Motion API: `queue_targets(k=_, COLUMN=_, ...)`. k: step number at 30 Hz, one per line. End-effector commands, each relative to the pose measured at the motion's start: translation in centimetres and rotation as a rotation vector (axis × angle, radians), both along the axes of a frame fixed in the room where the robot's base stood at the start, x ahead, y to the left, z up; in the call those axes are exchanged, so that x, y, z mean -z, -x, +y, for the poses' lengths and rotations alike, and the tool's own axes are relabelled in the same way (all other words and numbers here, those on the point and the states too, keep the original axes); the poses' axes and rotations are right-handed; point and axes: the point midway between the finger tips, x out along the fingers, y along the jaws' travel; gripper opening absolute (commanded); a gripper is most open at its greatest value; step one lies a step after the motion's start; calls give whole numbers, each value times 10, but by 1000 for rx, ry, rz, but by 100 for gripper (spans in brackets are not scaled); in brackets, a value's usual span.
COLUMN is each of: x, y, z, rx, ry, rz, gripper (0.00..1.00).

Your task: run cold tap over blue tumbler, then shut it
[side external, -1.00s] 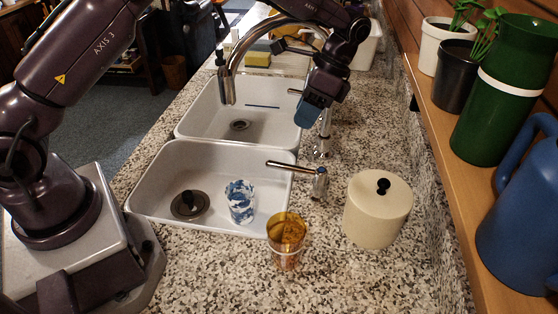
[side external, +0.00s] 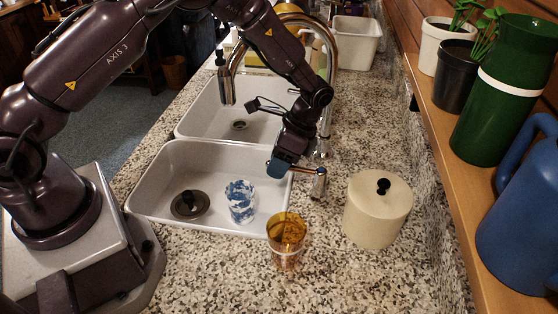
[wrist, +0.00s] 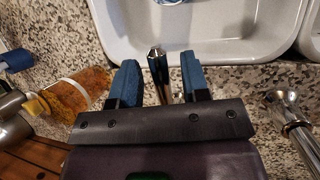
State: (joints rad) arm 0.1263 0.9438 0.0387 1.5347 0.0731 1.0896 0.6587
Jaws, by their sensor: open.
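The blue-and-white tumbler (side external: 240,203) stands upright in the near basin; a sliver of it shows at the top edge of the wrist view (wrist: 170,2). A chrome tap lever (side external: 318,184) sits behind that basin; no hot or cold mark is readable. My gripper (side external: 279,170) is open and low at this lever, partly covering it. In the wrist view, the lever's end (wrist: 157,62) lies between my open fingers (wrist: 158,80); contact cannot be told. The chrome spout (side external: 227,88) hangs over the far basin, and no water shows below it.
The near basin (side external: 150,190) holds a dark drain plug (side external: 190,204). An amber glass (side external: 287,240) and a cream lidded canister (side external: 377,215) stand on the counter close by. The far basin (side external: 195,122) looks empty. A shelf with a green flask (side external: 505,95) runs along the right.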

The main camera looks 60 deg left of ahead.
Motion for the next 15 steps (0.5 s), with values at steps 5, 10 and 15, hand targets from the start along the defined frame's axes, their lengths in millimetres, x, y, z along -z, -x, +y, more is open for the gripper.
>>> queue_targets(k=5, x=0, y=0, z=0, rx=0, ry=0, rz=0, gripper=42)
queue_targets(k=10, x=0, y=0, z=0, rx=-1, ry=0, rz=0, gripper=5)
queue_targets(k=15, x=0, y=0, z=0, rx=-1, ry=0, rz=0, gripper=0)
